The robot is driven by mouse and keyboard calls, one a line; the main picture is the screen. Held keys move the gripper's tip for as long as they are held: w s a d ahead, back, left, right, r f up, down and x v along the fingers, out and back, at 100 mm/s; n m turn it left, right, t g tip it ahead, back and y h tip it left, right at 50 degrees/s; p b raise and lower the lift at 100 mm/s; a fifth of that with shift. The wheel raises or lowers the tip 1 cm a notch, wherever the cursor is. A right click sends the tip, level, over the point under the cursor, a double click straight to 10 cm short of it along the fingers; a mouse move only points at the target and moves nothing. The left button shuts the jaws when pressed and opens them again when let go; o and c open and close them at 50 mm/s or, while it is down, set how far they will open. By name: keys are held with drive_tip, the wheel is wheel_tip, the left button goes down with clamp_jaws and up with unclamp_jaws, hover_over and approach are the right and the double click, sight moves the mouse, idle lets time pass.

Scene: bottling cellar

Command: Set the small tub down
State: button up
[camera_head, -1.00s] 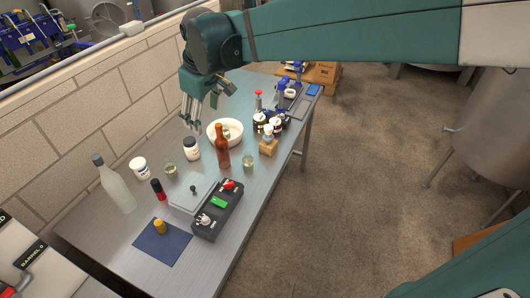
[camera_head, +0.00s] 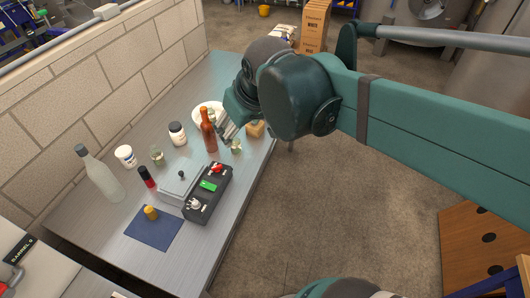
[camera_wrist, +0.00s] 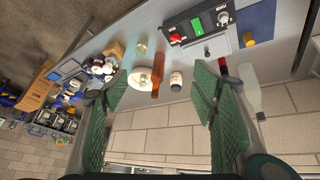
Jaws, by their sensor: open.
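Two white jars could be the small tub; I cannot tell which. The other, with a pale lid (camera_head: 125,156), stands farther left, near the wall. My gripper (camera_head: 226,129) is open, over the table's right side near the brown bottle, partly hidden by my arm. In the wrist view, the spread green fingers of my gripper (camera_wrist: 161,75) show nothing held between them.
A white bowl (camera_head: 200,108), a glass (camera_head: 236,146) and a wooden block (camera_head: 255,130) are near my gripper. Left of it are another glass (camera_head: 157,156), a frosted bottle (camera_head: 103,178), a control box (camera_head: 206,193) and a blue mat (camera_head: 140,232). The front left table surface is bare.

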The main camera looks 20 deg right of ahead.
drive_tip(key=s+d+f+m+t, duration=0.1)
drive_tip(key=s+d+f+m, duration=0.1)
drive_tip(key=s, duration=0.6)
wheel_tip(320, 180, down, 3)
drive_tip(key=shift+d+r+m, duration=0.2)
drive_tip(key=shift+d+m, duration=0.2)
drive_tip(key=shift+d, duration=0.35)
drive_tip(key=shift+s, duration=0.1)
drive_tip(key=shift+f+b, duration=1.2)
